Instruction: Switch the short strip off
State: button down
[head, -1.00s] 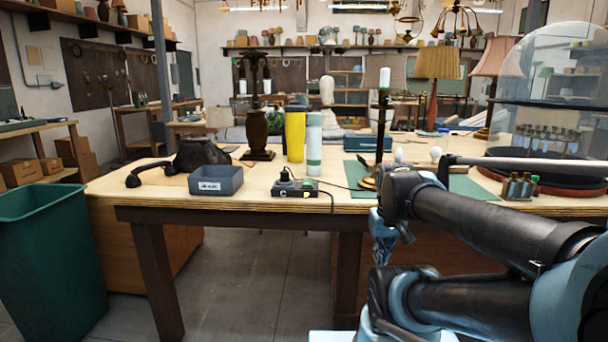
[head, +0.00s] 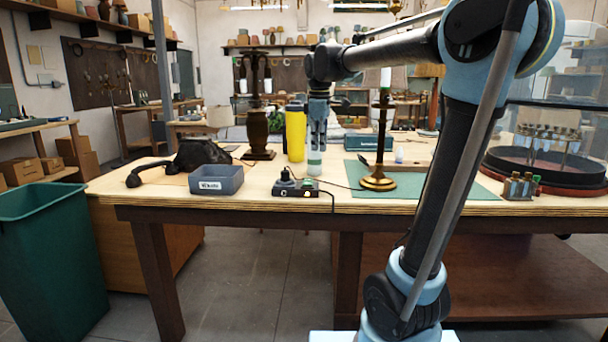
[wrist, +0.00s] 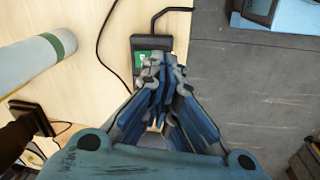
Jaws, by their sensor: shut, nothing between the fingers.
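The short strip (head: 297,190) is a small dark power strip near the table's front edge, with a black plug standing in its left part and a small orange light glowing at its right part. It also shows in the wrist view (wrist: 137,42), with a green patch near its middle, partly hidden by my fingers. My gripper (head: 316,147) is shut and empty, pointing down above the table near the strip. In the wrist view the fingertips (wrist: 151,62) overlap the strip; the gap between them is hard to judge.
A yellow cylinder (head: 295,135), a grey-blue labelled bin (head: 216,184) and a brass lamp (head: 378,182) stand around. A black cord runs from the strip.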

aim_at(308, 182)
jog(key=w+a+r+n, duration=0.2)
jog(key=w+a, duration=0.1)
jog(key=a, duration=0.2)
jog(key=shift+w+r, duration=0.2)
jog(key=shift+w, duration=0.15)
jog(key=shift+f, duration=0.1)
jog(key=f, duration=0.4)
jog(key=w+f, duration=0.1)
jog(key=f, duration=0.8)
jog(key=shift+w+f, duration=0.35)
jog(key=shift+a, duration=0.15)
